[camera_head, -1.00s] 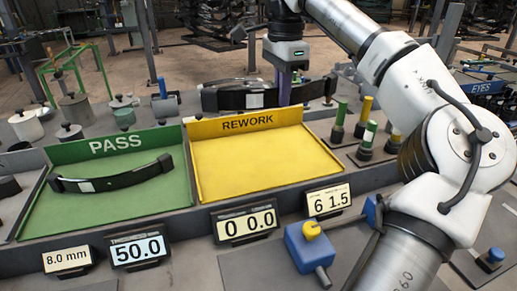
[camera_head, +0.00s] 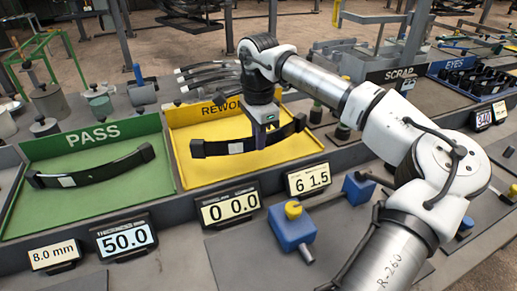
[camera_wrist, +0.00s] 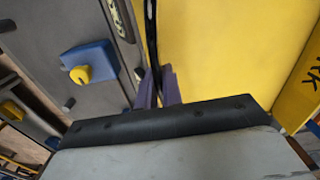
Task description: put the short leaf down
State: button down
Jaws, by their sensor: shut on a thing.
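My gripper (camera_head: 262,136) is shut on the short leaf (camera_head: 222,148), a dark, slightly curved bar with a white label. The leaf is over the yellow REWORK tray (camera_head: 200,177), lying across it from left to right. I cannot tell whether it touches the tray floor. In the wrist view the purple fingers (camera_wrist: 160,88) pinch the leaf, which shows edge-on as a thin dark strip (camera_wrist: 152,40) beside the yellow tray floor (camera_wrist: 215,50). Another dark curved leaf (camera_head: 110,171) with a white label lies in the green PASS tray (camera_head: 75,208).
Number displays (camera_head: 230,207) stand along the trays' front edge. A blue block with a yellow knob (camera_head: 291,228) sits in front of them. The SCRAP area (camera_head: 400,75) is at the back right.

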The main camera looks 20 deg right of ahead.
jog(key=shift+f+p, duration=0.35)
jog(key=shift+f, duration=1.65)
jog(key=shift+f, duration=0.1)
jog(key=c, duration=1.5)
grip_release()
jog(key=shift+c, duration=0.2)
notch_tip(320, 180, up, 12)
jog(key=shift+r+b, duration=0.1)
jog(key=shift+b, duration=0.8)
jog(key=shift+s, duration=0.1)
